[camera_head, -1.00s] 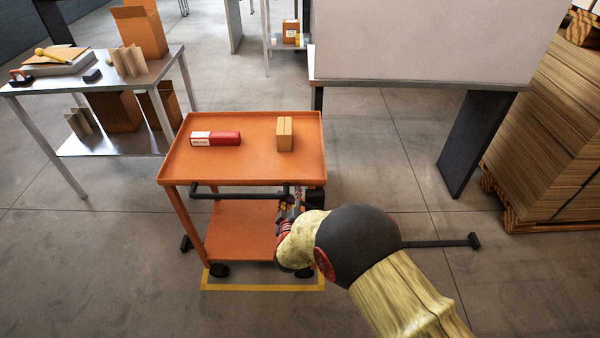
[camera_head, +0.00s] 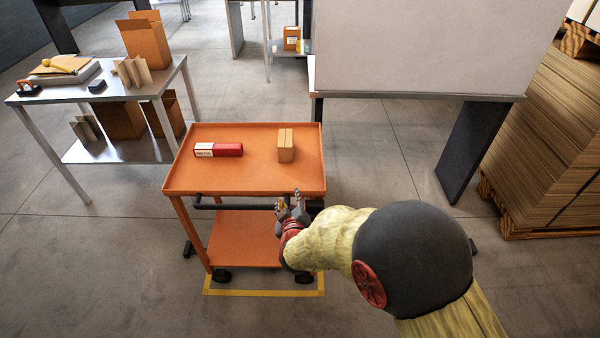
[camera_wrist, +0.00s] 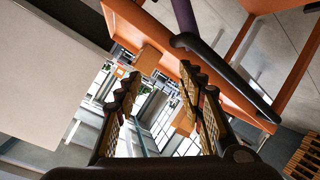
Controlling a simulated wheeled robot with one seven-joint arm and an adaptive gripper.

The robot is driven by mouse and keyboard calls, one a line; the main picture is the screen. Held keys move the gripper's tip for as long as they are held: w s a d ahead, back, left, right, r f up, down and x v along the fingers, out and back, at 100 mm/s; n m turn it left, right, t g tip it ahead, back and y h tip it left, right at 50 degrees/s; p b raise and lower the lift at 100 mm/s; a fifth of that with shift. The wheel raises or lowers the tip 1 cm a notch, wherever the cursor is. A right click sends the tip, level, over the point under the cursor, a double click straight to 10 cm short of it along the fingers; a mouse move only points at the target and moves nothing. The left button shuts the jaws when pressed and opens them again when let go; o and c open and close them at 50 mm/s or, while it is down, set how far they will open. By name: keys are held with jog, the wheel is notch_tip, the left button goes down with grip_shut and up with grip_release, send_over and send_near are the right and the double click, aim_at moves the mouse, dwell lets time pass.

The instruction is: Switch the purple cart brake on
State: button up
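An orange cart (camera_head: 240,174) stands ahead; no cart in view is purple. Its dark push handle (camera_head: 232,206) runs along the near side, and it crosses the upper right of the wrist view (camera_wrist: 228,80). A dark purple bar (camera_wrist: 185,14) meets the handle at the top of that view; I cannot tell for certain whether it is the brake lever. My gripper (camera_head: 288,198) is at the right part of the cart's near side, by the handle. In the wrist view my gripper (camera_wrist: 160,72) has its fingers apart, with nothing seen held between them.
A red-and-white box (camera_head: 219,150) and a small brown box (camera_head: 286,146) sit on the cart's top. A yellow floor outline (camera_head: 262,293) lies under the cart. A metal table (camera_head: 130,87) is at left, a pallet stack (camera_head: 548,140) at right.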

jog(key=s+d+r+m+g+p, duration=0.1)
jog(key=r, duration=0.6)
jog(key=s+d+r+m+g+y+p, duration=0.1)
jog(key=s+d+r, duration=0.1)
jog(key=r, duration=0.5)
jog(key=shift+y+p, duration=0.3)
jog(key=shift+p, duration=0.05)
jog(key=shift+s, duration=0.1)
